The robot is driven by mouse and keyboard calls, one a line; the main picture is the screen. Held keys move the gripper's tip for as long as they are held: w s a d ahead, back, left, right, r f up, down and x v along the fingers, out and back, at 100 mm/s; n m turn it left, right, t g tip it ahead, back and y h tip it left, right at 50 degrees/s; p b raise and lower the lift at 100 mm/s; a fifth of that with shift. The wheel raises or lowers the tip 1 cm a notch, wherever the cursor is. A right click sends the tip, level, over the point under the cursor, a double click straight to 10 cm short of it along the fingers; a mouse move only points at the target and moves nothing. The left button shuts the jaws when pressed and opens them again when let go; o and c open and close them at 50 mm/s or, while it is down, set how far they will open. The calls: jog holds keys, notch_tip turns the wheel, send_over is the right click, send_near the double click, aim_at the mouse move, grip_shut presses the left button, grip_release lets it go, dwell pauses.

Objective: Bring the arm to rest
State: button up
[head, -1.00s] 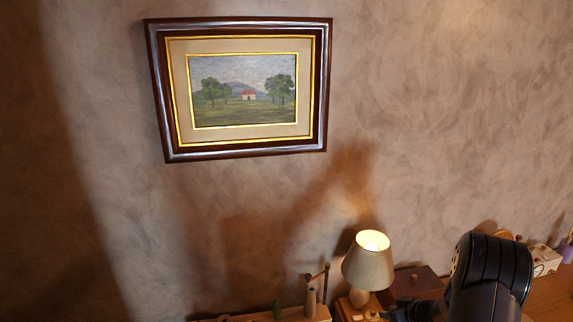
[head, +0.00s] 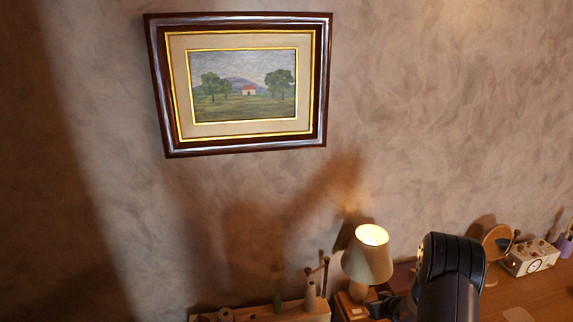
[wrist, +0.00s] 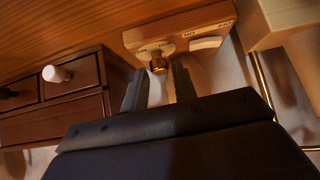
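My arm shows in the head view at the lower right, with my gripper (head: 376,308) low beside the lit table lamp (head: 368,262). In the wrist view my gripper (wrist: 160,70) has its two dark fingers apart, with a gap between them. A small brass knob (wrist: 158,63) on a pale wooden block (wrist: 180,28) with ON and OFF lettering shows beyond the gap. The fingers look close to it; I cannot tell whether they touch it. I see nothing held.
A dark wooden drawer unit (wrist: 60,85) with a white knob (wrist: 56,74) stands left in the wrist view. In the head view a framed painting (head: 240,140) hangs on the wall. A white device with a dial (head: 530,258) stands on the desk at the right.

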jog(key=shift+a+f+m+h+b, duration=0.1)
jog(key=shift+f+m+h+b, duration=0.25)
jog(key=shift+b, duration=0.5)
jog(key=shift+r+m+b, duration=0.1)
jog(key=shift+m+b, duration=0.25)
jog(key=shift+b, duration=0.5)
jog(key=m+h+b, duration=0.1)
jog(key=b, duration=0.5)
jog(key=m+h+b, duration=0.2)
jog(key=b, duration=0.4)
jog(key=shift+a, duration=0.35)
jog(key=m+h+b, duration=0.1)
jog(key=b, duration=0.2)
jog(key=shift+a+m, duration=0.1)
jog(key=shift+m, duration=0.3)
jog(key=shift+r+m+h+b, duration=0.2)
jog(key=shift+m+h+b, duration=0.1)
jog(key=shift+b, duration=0.1)
